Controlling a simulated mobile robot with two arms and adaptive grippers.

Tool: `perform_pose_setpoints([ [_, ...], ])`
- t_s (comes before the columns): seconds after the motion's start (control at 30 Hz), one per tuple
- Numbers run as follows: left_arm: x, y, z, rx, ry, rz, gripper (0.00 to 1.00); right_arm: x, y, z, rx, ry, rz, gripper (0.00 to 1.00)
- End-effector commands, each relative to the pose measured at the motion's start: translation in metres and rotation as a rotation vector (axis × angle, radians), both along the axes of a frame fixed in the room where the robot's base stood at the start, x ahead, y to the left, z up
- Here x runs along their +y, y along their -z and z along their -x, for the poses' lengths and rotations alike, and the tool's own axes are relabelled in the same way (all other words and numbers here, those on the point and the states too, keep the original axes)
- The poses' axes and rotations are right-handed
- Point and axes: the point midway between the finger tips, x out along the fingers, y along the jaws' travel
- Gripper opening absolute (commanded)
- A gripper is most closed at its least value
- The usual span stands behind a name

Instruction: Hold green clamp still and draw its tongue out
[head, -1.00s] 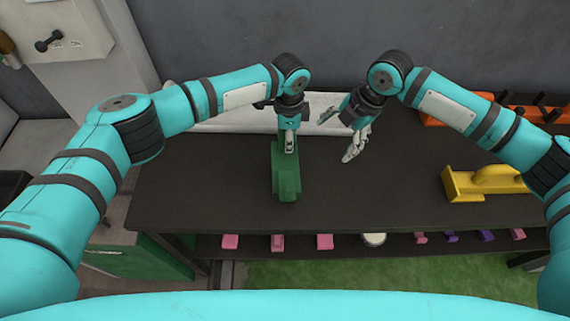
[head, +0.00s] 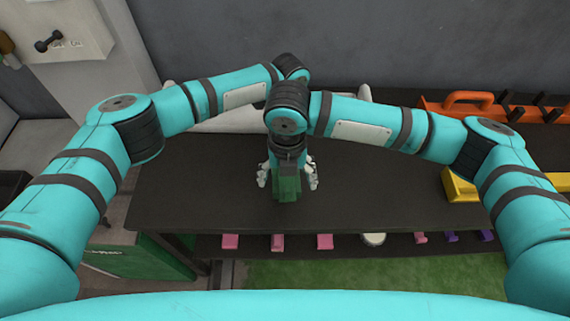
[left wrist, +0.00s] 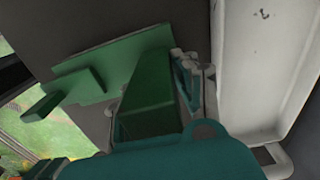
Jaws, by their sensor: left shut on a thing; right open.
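The green clamp (head: 287,188) stands on the dark table in the head view, its front part showing below my right gripper (head: 288,180). That gripper is open, pointing down, with pale fingers to the left and right of the clamp. Whether they touch it cannot be told. The left gripper is hidden behind my right arm in the head view. In the left wrist view my left gripper (left wrist: 158,98) is shut on the clamp's tall dark green part (left wrist: 150,85). A lighter green plate (left wrist: 112,62) with upright pieces extends to the left. The tongue cannot be picked out clearly.
A yellow piece (head: 460,187) and an orange tool with a handle (head: 468,102) are on the table at right. A long white object (left wrist: 262,60) lies behind the clamp. Pink and purple blocks sit on the lower shelf. The table left of the clamp is clear.

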Motion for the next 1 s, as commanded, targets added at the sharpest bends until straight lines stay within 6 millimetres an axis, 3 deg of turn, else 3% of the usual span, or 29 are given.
perform_pose_setpoints([
  [0.2, 0.0, 0.0, 0.0, 0.001, -0.001, 0.001, 0.0, 0.0, 0.031, 0.0, 0.001, 0.003, 0.0, 0.87],
  [0.4, 0.0, 0.0, 0.0, 0.001, -0.001, 0.001, 0.0, 0.0, 0.049, 0.0, 0.0, 0.002, 0.0, 0.87],
  [0.8, 0.0, 0.0, 0.0, 0.0, -0.002, 0.001, 0.0, 0.0, 0.055, 0.0, 0.0, 0.002, -0.001, 0.87],
  [1.0, 0.0, 0.0, 0.0, 0.0, -0.002, 0.001, 0.0, 0.0, 0.055, 0.0, 0.0, 0.002, -0.001, 0.63],
])
